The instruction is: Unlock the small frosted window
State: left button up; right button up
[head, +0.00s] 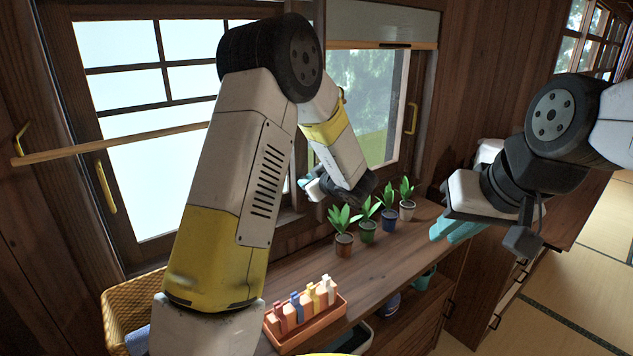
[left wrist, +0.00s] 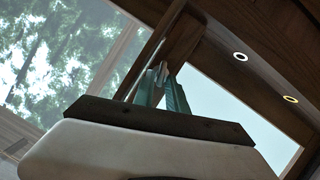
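The pale, frosted-looking window (head: 150,190) is at the left of the head view, in a dark wood frame with a yellow handle (head: 106,187). Its pane also seems to show in the left wrist view (left wrist: 245,118). My left gripper (head: 312,186) is by the post between the two windows, partly hidden by my forearm. In the left wrist view its teal fingers (left wrist: 163,88) stand apart at the wood post, with a small light piece between them. I cannot tell whether they touch it, or whether it is a lock. My right gripper (head: 458,228) is above the shelf's right end.
Potted plants (head: 367,222) stand on the wooden shelf (head: 290,268) below the windows. An orange tray (head: 310,328) with coloured pegs and a wicker basket (head: 118,308) are nearer. A clear window (head: 370,100) shows trees. A wooden rod (head: 120,146) crosses the left window.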

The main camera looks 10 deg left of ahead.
pick_arm(q)
grip_shut()
jog(key=m, duration=0.1)
jog(key=m+g+y, duration=0.1)
jog(key=shift+w+d+m+g, duration=0.2)
jog(key=shift+d+m+g, duration=0.1)
jog(key=shift+m, duration=0.1)
dwell(0.3)
grip_release()
